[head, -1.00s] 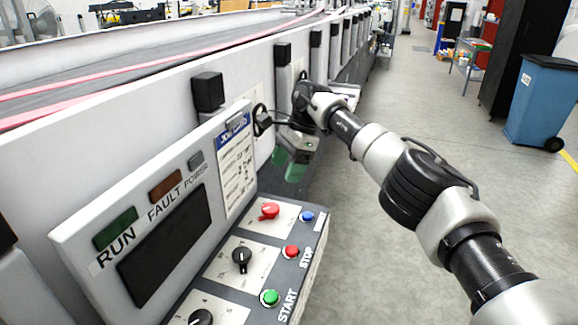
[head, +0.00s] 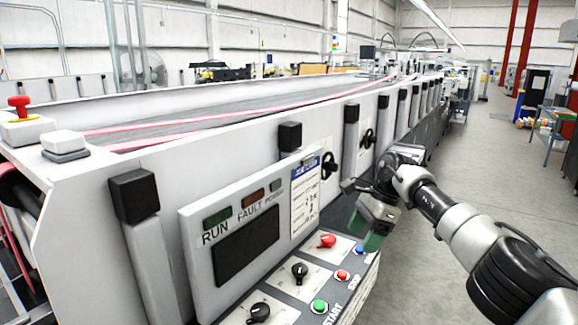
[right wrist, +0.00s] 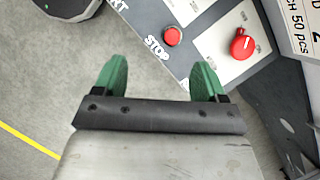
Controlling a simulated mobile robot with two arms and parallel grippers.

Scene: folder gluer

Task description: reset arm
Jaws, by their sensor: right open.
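My right arm reaches in from the right in the head view. Its gripper (head: 366,228) hangs beside the far right edge of the control panel (head: 290,278), with green fingertips pointing down. In the right wrist view the two green fingers (right wrist: 158,78) are wide apart with nothing between them. Beyond them are the red STOP button (right wrist: 172,36) and a red rotary knob (right wrist: 242,43). The gripper appears apart from the panel. The green START button (head: 320,306), blue button (head: 360,250) and black knobs (head: 300,271) also show in the head view. My left gripper is not in view.
The long machine (head: 250,115) runs from the left into the distance. A display (head: 236,243) marked RUN and FAULT stands above the panel. A red emergency button (head: 19,106) sits at the far left. Open grey floor (head: 480,150) lies on the right, with a blue table (head: 553,125) beyond.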

